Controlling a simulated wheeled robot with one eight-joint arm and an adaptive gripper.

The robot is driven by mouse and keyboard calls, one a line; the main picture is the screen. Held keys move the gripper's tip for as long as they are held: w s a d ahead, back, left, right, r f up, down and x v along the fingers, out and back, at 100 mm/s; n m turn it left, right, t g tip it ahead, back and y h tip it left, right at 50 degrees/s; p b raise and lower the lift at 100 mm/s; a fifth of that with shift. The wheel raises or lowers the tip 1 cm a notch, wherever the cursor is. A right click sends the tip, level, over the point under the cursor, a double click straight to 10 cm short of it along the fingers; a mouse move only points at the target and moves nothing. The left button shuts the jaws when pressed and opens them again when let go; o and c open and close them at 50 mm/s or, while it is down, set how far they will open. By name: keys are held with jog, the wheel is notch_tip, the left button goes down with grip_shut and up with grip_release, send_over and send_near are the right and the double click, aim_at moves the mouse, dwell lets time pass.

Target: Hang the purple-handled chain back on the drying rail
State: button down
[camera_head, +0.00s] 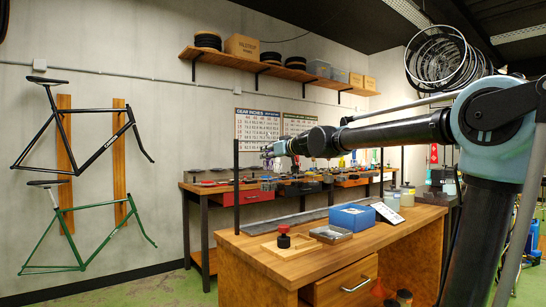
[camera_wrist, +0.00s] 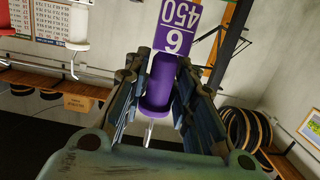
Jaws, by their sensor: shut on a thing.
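My gripper (camera_wrist: 160,75) is shut on a purple handle (camera_wrist: 160,85), which sits between its two fingers in the wrist view. A purple tag marked 450 and 6 (camera_wrist: 177,28) shows just beyond the handle, and a thin metal piece sticks out of its near end. The chain itself cannot be made out. In the head view my gripper (camera_head: 268,153) is small and held above the workbench, near a dark upright post (camera_head: 236,185). A dark post with a crossbar (camera_wrist: 236,35) shows at upper right in the wrist view; I cannot tell if it is the drying rail.
A white handle with a metal hook (camera_wrist: 78,28) hangs at upper left in the wrist view, apart from my gripper. The workbench (camera_head: 310,265) carries a blue box (camera_head: 352,217), a metal tray (camera_head: 330,234) and a red-knobbed item (camera_head: 284,241). A cluttered bench (camera_head: 215,188) stands behind.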

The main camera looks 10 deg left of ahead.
jog(key=x, duration=0.9)
jog(key=shift+w+f, duration=0.25)
jog(key=shift+f, duration=0.15)
dwell(0.5)
dwell(0.5)
jog(key=c, duration=1.2)
grip_release()
jog(key=shift+o, duration=0.4)
jog(key=shift+s, duration=0.1)
jog(key=v, duration=1.1)
